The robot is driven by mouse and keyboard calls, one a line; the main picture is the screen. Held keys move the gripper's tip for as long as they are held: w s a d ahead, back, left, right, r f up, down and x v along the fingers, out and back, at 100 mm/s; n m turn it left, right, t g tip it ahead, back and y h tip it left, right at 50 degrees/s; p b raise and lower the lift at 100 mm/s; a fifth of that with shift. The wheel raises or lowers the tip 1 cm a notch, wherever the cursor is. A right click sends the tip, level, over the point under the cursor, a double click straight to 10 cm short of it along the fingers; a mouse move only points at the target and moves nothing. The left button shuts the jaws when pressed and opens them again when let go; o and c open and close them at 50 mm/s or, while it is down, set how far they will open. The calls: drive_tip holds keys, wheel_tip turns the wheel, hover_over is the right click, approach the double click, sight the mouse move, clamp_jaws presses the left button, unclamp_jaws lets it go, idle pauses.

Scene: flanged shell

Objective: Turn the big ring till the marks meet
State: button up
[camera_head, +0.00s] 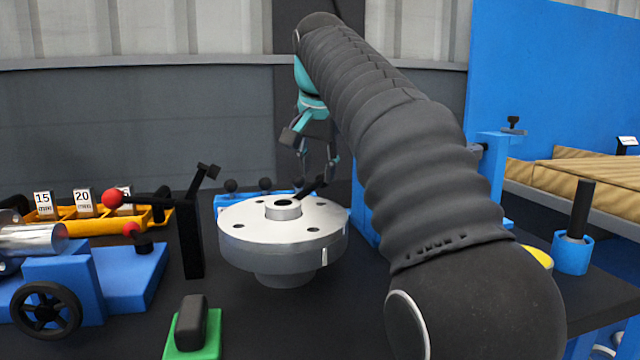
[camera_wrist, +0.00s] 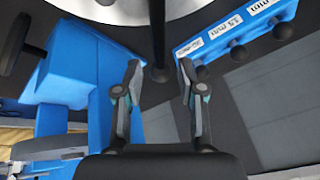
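The big ring (camera_head: 245,220) is a silver flanged disc with bolt holes and a raised hub, on a narrower base. A pale mark (camera_head: 324,256) shows on its rim at the front right; I cannot make out a matching mark. A dark handle (camera_head: 313,187) sticks up at the ring's back right. My gripper (camera_head: 318,174) is open behind the ring, fingers pointing down. In the wrist view, the fingertips (camera_wrist: 159,72) stand apart on either side of a dark bar with a knobbed end (camera_wrist: 158,40). The ring's edge (camera_wrist: 90,10) shows at the top.
A blue rack (camera_head: 228,201) with dark knobs and size labels stands behind the ring. A black post (camera_head: 190,240) and a blue vise-like fixture (camera_head: 125,280) stand left, a green-based block (camera_head: 192,335) in front. My arm covers much of the right side.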

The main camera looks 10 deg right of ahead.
drive_tip(key=shift+x, duration=1.1)
clamp_jaws()
drive_tip(key=shift+d, duration=0.15)
